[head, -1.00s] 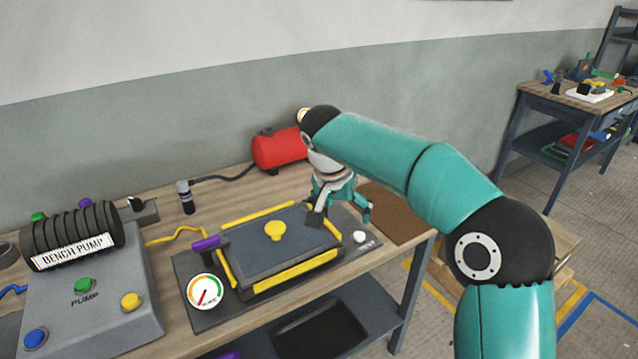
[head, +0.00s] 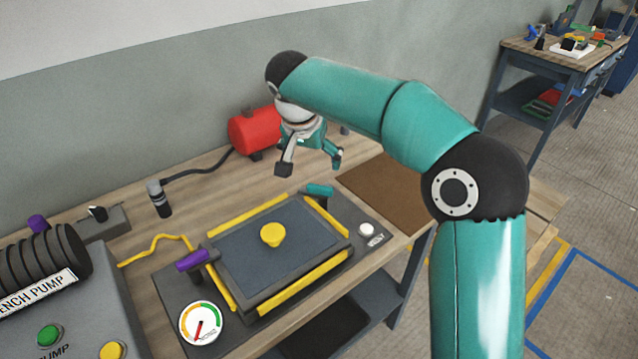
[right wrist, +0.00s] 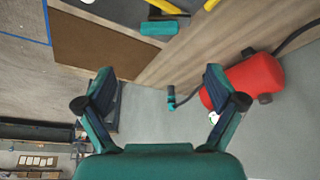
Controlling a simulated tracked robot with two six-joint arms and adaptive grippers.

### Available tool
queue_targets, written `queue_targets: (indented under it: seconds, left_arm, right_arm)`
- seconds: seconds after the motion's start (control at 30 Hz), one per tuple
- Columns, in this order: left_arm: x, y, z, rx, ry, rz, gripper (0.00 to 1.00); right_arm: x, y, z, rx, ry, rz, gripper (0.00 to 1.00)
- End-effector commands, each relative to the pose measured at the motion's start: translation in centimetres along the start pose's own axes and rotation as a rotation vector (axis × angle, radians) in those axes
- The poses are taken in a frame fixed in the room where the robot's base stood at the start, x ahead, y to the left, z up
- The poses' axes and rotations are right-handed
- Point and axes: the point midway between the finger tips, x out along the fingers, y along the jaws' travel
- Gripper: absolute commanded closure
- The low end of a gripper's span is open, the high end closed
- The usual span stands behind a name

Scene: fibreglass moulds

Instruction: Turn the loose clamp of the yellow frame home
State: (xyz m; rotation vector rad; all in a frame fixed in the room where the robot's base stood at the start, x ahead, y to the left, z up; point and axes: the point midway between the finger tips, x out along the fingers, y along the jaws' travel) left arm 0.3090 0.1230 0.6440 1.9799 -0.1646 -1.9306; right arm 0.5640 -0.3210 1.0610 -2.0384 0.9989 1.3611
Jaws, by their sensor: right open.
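The yellow frame (head: 303,283) lies around a dark plate with a yellow knob (head: 273,235) on the bench. A clamp with a purple handle (head: 193,260) sits at its left side. A clamp with a teal handle (head: 319,190) sits at its far right corner; it also shows at the top of the right wrist view (right wrist: 158,29). I cannot tell for sure which clamp is loose. My right gripper (head: 311,166) is open and empty, above and behind the teal clamp, apart from it. My left gripper is out of view.
A gauge (head: 201,324) and a white vent button (head: 366,229) sit beside the frame. The grey bench pump (head: 75,305) stands at left. A red tank (head: 253,131) and a hose fitting (head: 158,198) stand at the back. A brown mat (head: 385,188) lies clear at right.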

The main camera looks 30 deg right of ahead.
Motion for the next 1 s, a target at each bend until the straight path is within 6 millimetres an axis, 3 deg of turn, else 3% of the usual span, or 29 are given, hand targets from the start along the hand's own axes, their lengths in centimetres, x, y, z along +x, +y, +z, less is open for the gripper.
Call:
queue_targets:
  seconds: [0.3, 0.5, 0.7, 1.0]
  left_arm:
    - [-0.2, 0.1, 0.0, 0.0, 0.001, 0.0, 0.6]
    - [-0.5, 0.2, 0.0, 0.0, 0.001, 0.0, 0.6]
    - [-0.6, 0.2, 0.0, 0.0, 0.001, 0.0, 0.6]
    - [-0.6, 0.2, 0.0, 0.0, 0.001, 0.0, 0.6]
  right_arm:
    - [7.1, 0.2, 0.1, 0.0, -0.004, 0.005, 0.06]
    - [10.3, 0.2, 0.0, 0.0, -0.002, 0.004, 0.06]
    - [11.9, 0.1, 0.0, 0.001, -0.001, 0.001, 0.06]
    - [12.1, 0.1, 0.0, 0.0, -0.001, 0.0, 0.06]
